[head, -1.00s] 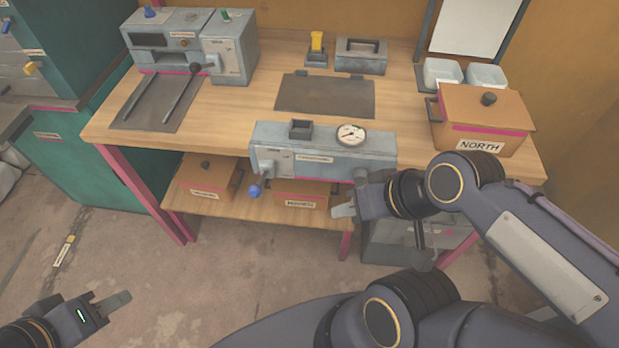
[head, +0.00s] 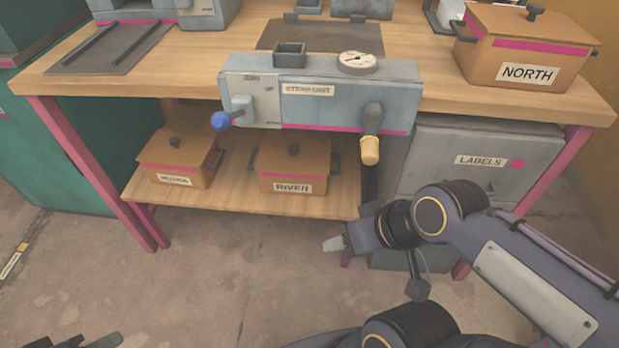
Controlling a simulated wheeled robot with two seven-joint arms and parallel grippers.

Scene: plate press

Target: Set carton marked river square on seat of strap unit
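The carton marked RIVER (head: 292,165) is a brown box with a dark knob on top and dark side handles. It sits on the lower shelf below the strap unit. The strap unit (head: 318,89) is a grey machine at the table's front edge with a gauge, a blue-knobbed lever and a tan-handled crank. A dark mat (head: 318,36) lies behind it. My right gripper (head: 333,244) is below and right of the carton, apart from it, its jaws too small to judge. My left gripper (head: 105,341) shows only partly at the bottom edge.
Another carton (head: 178,160) stands left of the river one on the shelf (head: 232,196). A carton marked NORTH (head: 527,48) sits on the tabletop at right. A grey LABELS cabinet (head: 480,160) fills the lower right. Pink table legs (head: 90,170) bound the shelf.

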